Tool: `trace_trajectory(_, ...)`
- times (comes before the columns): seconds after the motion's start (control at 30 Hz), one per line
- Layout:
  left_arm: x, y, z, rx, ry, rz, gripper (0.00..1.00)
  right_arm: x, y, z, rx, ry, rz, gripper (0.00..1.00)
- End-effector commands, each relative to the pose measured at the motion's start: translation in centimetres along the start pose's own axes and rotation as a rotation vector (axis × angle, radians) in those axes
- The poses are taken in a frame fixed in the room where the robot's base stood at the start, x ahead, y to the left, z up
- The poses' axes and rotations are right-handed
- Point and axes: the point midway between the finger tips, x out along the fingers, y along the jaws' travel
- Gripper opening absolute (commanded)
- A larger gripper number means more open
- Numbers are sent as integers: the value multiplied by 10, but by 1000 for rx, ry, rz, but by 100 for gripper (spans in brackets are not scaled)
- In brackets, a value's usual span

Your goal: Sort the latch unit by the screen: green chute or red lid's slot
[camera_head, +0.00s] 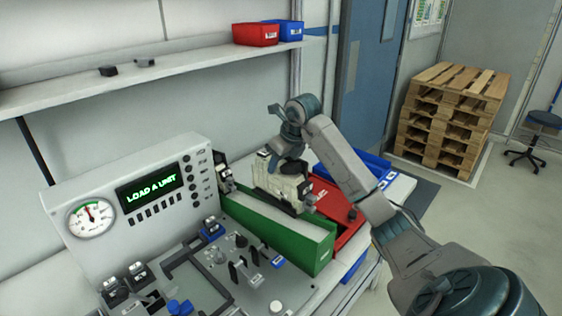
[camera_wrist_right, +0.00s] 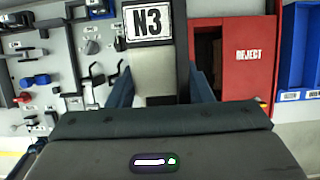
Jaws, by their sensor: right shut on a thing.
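The test panel's screen (camera_head: 150,189) reads "LOAD A UNIT" in green letters. The red lid (camera_head: 349,228) lies just right of the chute. In the wrist view the lid (camera_wrist_right: 250,85) is marked REJECT, with a dark slot (camera_wrist_right: 207,50) at its left. My left gripper is not in view.
A bench fixture (camera_head: 215,262) with levers and small parts lies left of the chute. A blue bin (camera_head: 365,169) stands behind the red lid. A wall shelf (camera_head: 190,58) holds red and blue bins. Stacked pallets (camera_head: 448,120) stand far right.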

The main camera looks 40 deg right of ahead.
Motion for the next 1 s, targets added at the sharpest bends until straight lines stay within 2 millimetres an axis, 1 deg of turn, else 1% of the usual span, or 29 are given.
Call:
trace_trajectory(0.27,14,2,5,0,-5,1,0,17,0,-8,0,0,-1,0)
trace_trajectory(0.53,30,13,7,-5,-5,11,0,39,0,-16,1,0,-1,0)
trace_trajectory(0.7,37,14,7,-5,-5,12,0,50,0,-21,1,-1,-1,0)
trace_trajectory(1.0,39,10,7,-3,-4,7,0,53,0,-22,1,0,-1,0)
